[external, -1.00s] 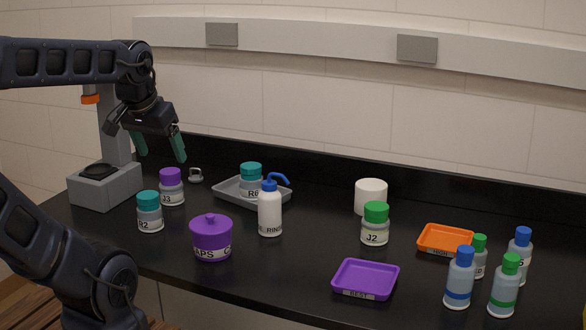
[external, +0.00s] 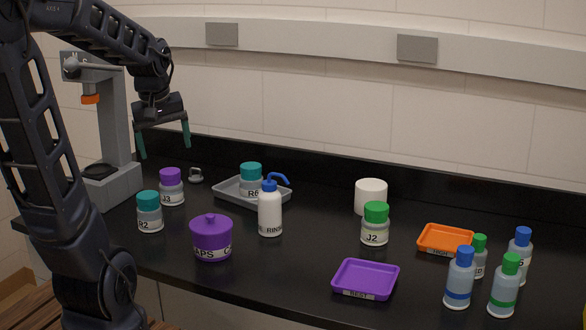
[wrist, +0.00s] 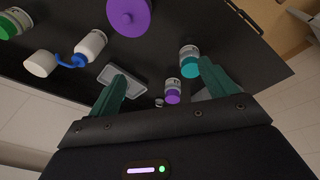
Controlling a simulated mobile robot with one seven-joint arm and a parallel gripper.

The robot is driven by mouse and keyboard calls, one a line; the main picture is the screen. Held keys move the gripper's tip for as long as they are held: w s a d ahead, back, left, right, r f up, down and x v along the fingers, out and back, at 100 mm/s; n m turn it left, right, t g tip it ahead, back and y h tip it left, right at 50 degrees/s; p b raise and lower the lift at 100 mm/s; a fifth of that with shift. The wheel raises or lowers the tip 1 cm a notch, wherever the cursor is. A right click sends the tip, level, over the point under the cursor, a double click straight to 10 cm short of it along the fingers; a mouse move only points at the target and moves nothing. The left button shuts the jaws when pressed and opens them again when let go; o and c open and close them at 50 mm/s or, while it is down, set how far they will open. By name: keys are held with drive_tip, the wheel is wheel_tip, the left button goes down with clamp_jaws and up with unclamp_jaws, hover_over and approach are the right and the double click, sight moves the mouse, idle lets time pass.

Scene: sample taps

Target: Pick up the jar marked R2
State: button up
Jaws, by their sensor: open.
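The jar marked R2 (external: 150,212) has a teal lid and a clear body with a pale label. It stands upright at the left of the black bench, and it also shows in the wrist view (wrist: 190,62) beside the right finger. My gripper (external: 164,148) is open and empty, pointing down above the bench, higher than the jar and behind it. In the wrist view its two teal fingers (wrist: 165,90) are wide apart. The purple-lidded jar J3 (external: 171,187) stands just behind R2, and in the wrist view it lies between the fingers.
A grey stand (external: 112,140) is left of the jars. A purple CAPS pot (external: 211,240) stands right of R2. A white wash bottle (external: 270,210) stands before a grey tray (external: 228,192) holding teal-lidded R6 (external: 251,178). Jar J2 (external: 375,225), trays and several bottles are farther right.

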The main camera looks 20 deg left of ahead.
drive_tip(key=w+a+f+n+g, duration=0.1)
drive_tip(key=w+a+f+n, duration=0.4)
drive_tip(key=w+a, duration=0.1)
drive_tip(key=n+g, duration=0.2)
drive_tip(key=n, duration=0.4)
hover_over(148, 194)
wheel_tip(148, 194, down, 7)
drive_tip(key=shift+w+d+r, duration=0.1)
drive_tip(key=shift+f, duration=0.3)
drive_tip(key=f, duration=0.4)
drive_tip(key=shift+a+f, duration=0.15)
drive_tip(key=shift+a, duration=0.05)
drive_tip(key=shift+s+f, duration=0.15)
drive_tip(key=shift+f, duration=1.45)
drive_tip(key=shift+s+f, duration=0.1)
drive_tip(key=shift+f, duration=1.5)
drive_tip(key=c, duration=1.1)
drive_tip(key=shift+r, duration=0.1)
